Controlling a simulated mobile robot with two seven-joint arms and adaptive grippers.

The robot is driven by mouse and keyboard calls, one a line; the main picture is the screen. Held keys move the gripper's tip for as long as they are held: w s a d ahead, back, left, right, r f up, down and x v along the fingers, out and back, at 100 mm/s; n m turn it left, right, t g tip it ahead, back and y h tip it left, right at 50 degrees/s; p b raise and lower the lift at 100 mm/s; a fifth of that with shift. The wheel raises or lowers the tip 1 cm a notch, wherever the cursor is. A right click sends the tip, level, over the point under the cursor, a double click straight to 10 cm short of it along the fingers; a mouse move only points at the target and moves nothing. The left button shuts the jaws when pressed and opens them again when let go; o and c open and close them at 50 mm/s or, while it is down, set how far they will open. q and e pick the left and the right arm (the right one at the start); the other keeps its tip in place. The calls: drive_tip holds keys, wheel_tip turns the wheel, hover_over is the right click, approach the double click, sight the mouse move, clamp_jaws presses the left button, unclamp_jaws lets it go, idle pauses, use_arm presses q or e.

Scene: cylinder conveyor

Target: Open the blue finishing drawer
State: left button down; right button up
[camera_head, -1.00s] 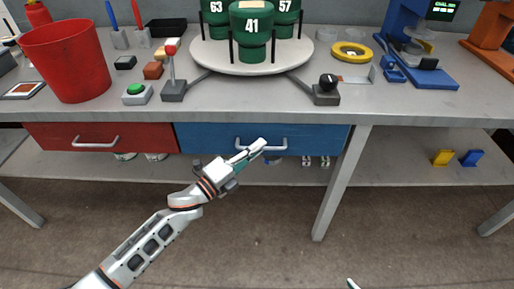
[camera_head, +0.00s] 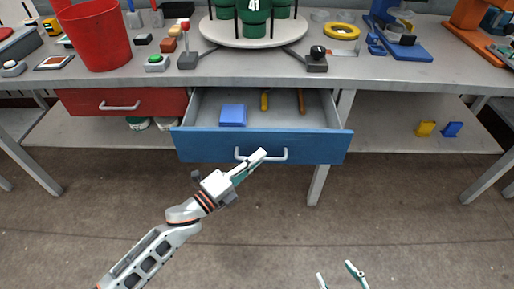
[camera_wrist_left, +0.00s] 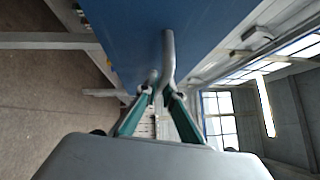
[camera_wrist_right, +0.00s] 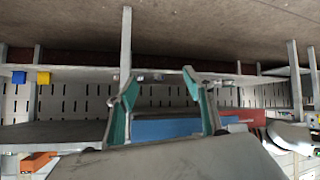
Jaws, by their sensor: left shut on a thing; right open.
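The blue drawer (camera_head: 215,147) is pulled out below the worktop in the head view, with its inside showing. A blue block (camera_head: 233,115), a yellow tool (camera_head: 264,100) and an orange tool (camera_head: 301,101) lie in it. My left gripper (camera_head: 258,158) is shut on the drawer's silver handle (camera_head: 279,155). In the left wrist view the fingers (camera_wrist_left: 160,88) close around the handle (camera_wrist_left: 169,55) in front of the blue face (camera_wrist_left: 130,35). My right gripper (camera_head: 336,274) is open and empty, low in the head view, away from the drawer; its fingers also show in the right wrist view (camera_wrist_right: 160,82).
A shut red drawer (camera_head: 85,101) is left of the blue one. The worktop (camera_head: 390,75) bears a red bucket (camera_head: 93,35), a round turntable (camera_head: 215,30) with green cylinders and several small devices. A table leg (camera_head: 318,187) stands beneath the right side. The floor in front is clear.

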use_arm(q)
drive_tip(key=s+p, duration=0.1)
drive_tip(key=s, duration=0.9)
drive_tip(key=shift+s, duration=0.35)
use_arm(e)
drive_tip(key=shift+s+d+f, duration=0.3)
drive_tip(key=shift+s+f, duration=0.05)
drive_tip(key=shift+s, duration=0.35)
drive_tip(key=shift+w+r, duration=0.15)
use_arm(q)
drive_tip(key=c, duration=2.2)
unclamp_jaws()
drive_tip(key=shift+o, duration=0.2)
use_arm(e)
drive_tip(key=shift+w+r, duration=0.25)
drive_tip(key=shift+r, duration=0.05)
use_arm(q)
drive_tip(key=v, duration=1.2)
use_arm(e)
drive_tip(key=shift+s+f, duration=0.1)
drive_tip(key=shift+f, duration=0.05)
